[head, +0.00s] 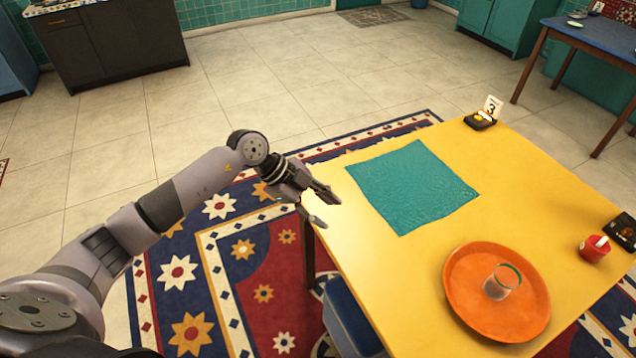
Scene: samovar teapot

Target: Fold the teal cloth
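The teal cloth (413,188) lies flat and spread out on the yellow table (540,195), near its far left side. My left gripper (327,208) is beside the table's left edge, to the left of the cloth and apart from it. Its fingers are spread open, with nothing between them. My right gripper is not in the head view.
An orange tray (462,313) with a glass (502,282) on it stands at the table's near side. A red cup (594,248) and a dark box (620,232) are at the right. A number 3 card (493,106) stands by a small black item (480,121) at the far corner. A blue seat (352,318) is by the left edge.

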